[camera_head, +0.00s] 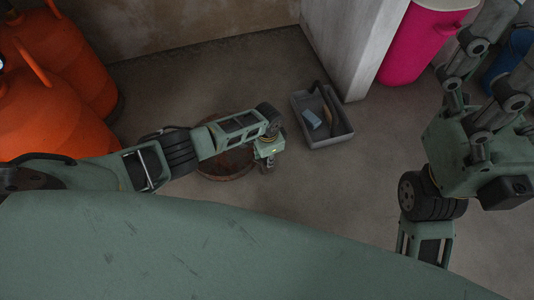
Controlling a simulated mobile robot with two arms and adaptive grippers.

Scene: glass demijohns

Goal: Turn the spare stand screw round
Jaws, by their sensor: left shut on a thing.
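My left gripper (268,163) is shut at the end of my left arm, near the middle of the view. It is over the right edge of a round, reddish-brown stand (228,175) on the floor. A small greyish piece shows at its fingertips, and I take it to be the spare stand screw; its shape and which way it points are too small to tell. My arm covers much of the stand. My right arm comes in at the right, but its gripper is hidden behind my green body.
A grey carrier (340,138) with a dark handle and a blue item (312,118) in it stands right of the left gripper. Orange gas bottles (45,115) stand at left, a magenta bin (415,45) beyond a pale wall end (352,45). Floor right of the carrier is clear.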

